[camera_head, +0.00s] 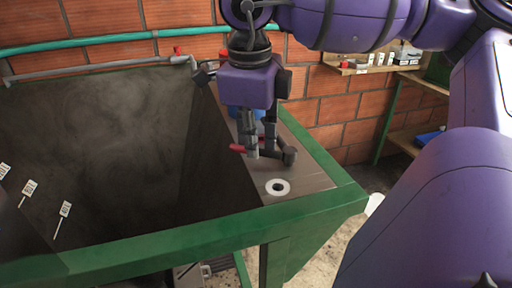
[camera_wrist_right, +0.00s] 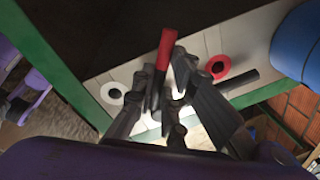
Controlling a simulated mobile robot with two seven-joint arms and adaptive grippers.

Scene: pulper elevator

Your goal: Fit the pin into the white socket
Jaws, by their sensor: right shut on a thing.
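My right gripper (camera_head: 260,150) hangs over the grey ledge at the right side of the dark bin, fingers pointing down. It is shut on the pin, whose red end (camera_head: 237,148) sticks out to the left of the fingers. A dark knob (camera_head: 288,157) shows just right of them. In the right wrist view the red end (camera_wrist_right: 166,48) stands out past the fingers (camera_wrist_right: 168,105), which hide the pin's lower part. The white socket (camera_head: 278,187), a white ring with a dark hole, lies empty on the ledge nearer the front; it also shows in the wrist view (camera_wrist_right: 113,93).
A red-ringed socket (camera_wrist_right: 218,67) sits on the ledge beside a blue round object (camera_wrist_right: 300,45). The bin's green rim (camera_head: 190,236) borders the ledge. A brick wall (camera_head: 330,100) with a pipe and a wooden shelf (camera_head: 365,68) stands behind.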

